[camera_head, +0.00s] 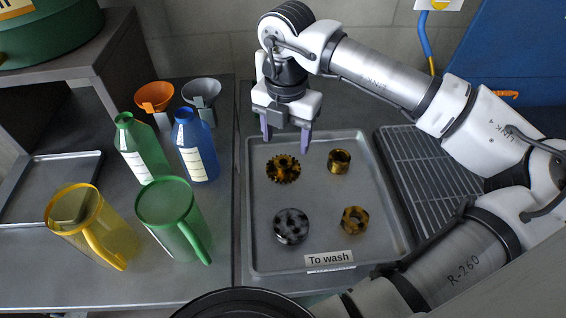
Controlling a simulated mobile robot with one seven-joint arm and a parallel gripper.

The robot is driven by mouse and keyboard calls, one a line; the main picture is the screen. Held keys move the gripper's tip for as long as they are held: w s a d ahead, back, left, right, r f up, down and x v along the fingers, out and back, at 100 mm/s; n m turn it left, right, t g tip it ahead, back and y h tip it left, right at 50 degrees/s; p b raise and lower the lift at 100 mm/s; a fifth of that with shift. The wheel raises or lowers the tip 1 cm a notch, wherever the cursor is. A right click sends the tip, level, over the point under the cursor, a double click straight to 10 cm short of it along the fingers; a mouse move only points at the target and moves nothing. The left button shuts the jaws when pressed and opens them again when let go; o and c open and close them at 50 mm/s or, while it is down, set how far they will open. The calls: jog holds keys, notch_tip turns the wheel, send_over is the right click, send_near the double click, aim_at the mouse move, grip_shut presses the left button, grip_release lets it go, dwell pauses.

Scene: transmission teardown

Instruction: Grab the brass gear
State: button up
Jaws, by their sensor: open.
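The brass gear (283,169), a toothed disc with dark blotches, lies flat in the back left part of a grey metal tray (322,142). My gripper (286,142) points down with its two purple-grey fingers spread and nothing between them. It shows just above the gear in the picture, around the tray's back edge, apart from the gear. Its exact height over the tray is hard to tell. The gear is fully visible.
The tray, labelled "To wash" (330,259), also holds a brass ring (339,161), a brass hex part (355,220) and a grey mottled disc (291,226). Bottles, jugs and funnels stand left; a green bottle (140,148) is among them. A ribbed drain rack (425,170) lies right.

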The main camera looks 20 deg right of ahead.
aim_at(284, 161)
jog(key=shift+a+f+p, duration=0.15)
jog(key=shift+f+p, duration=0.4)
jog(key=shift+f, duration=1)
jog(key=shift+a+f+p, duration=0.1)
jog(key=shift+f+p, duration=0.4)
jog(key=shift+f, duration=1.05)
jog(key=shift+c, duration=0.3)
grip_shut()
jog(key=shift+r, duration=0.15)
